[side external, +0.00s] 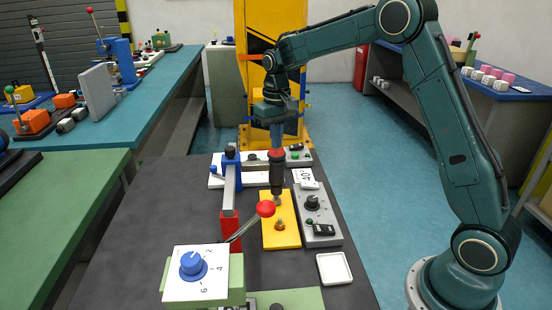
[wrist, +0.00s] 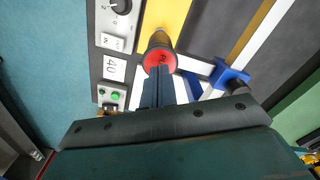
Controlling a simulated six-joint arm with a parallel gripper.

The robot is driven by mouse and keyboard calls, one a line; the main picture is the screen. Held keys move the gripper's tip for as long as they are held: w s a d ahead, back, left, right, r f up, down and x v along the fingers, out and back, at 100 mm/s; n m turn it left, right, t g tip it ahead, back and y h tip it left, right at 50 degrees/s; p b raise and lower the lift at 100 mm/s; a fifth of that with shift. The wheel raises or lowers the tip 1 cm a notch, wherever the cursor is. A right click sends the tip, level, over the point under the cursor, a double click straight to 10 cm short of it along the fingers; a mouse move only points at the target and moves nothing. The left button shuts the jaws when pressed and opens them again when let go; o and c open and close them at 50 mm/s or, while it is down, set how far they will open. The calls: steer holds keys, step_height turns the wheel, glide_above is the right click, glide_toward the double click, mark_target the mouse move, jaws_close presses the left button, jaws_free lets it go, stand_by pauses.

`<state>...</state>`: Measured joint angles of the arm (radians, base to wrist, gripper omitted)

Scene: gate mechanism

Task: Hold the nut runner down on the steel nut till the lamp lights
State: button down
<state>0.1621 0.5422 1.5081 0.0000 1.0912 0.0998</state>
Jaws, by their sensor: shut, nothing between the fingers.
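The nut runner (side external: 277,176) is a dark upright cylinder with a red cap. It stands at the far end of the yellow plate (side external: 290,238). A small metal part shows at its foot; whether this is the steel nut, and how the runner sits on it, I cannot tell. A brass-coloured nut (side external: 280,224) sits nearer on the plate. My gripper (side external: 277,148) is shut and empty, pointing down at the red cap, touching or just above it. In the wrist view, the red cap (wrist: 158,58) shows at the ends of the blue fingers (wrist: 157,82). I cannot tell which part is the lamp or whether it is lit.
A grey control box (side external: 318,218) with a black knob stands right of the plate. A blue-and-white bar with a red block (side external: 229,230) and a red-balled lever (side external: 265,208) stand close left. A white box with a blue dial (side external: 193,264) is in front, a white tray (side external: 334,268) at right.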

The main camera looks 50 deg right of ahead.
mark_target(277, 153)
steer(key=shift+f, duration=0.15)
steer(key=shift+f, duration=2.5)
steer(key=shift+r, duration=0.15)
stand_by(1.3)
steer(key=shift+r, duration=4.95)
